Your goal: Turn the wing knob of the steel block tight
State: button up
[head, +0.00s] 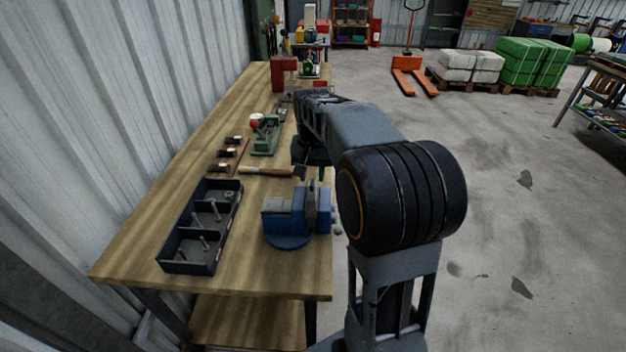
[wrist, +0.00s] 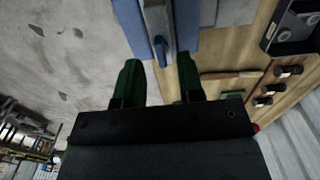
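A blue vise (head: 283,226) with grey metal jaws stands at the bench's near right edge in the head view. The wrist view shows blue and grey metal (wrist: 155,18) at the top, with a small blue part (wrist: 159,47) sticking down from it. I cannot tell for sure which part is the steel block or its wing knob. My gripper (wrist: 158,66) has two green fingers, clearly apart, with nothing gripped. The small blue part appears between the fingertips; contact cannot be told. In the head view my arm hides the fingers.
On the wooden bench (head: 140,250) lie a dark tray (head: 180,228) with bolts, a wooden-handled tool (head: 265,171), several small brown-and-dark pieces and a green device (head: 266,140). A red block (head: 284,73) stands farther back. A corrugated wall borders the left; open floor lies right.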

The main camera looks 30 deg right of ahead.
aim_at(312, 185)
jog(key=shift+f, duration=1.2)
jog(key=shift+c, duration=0.5)
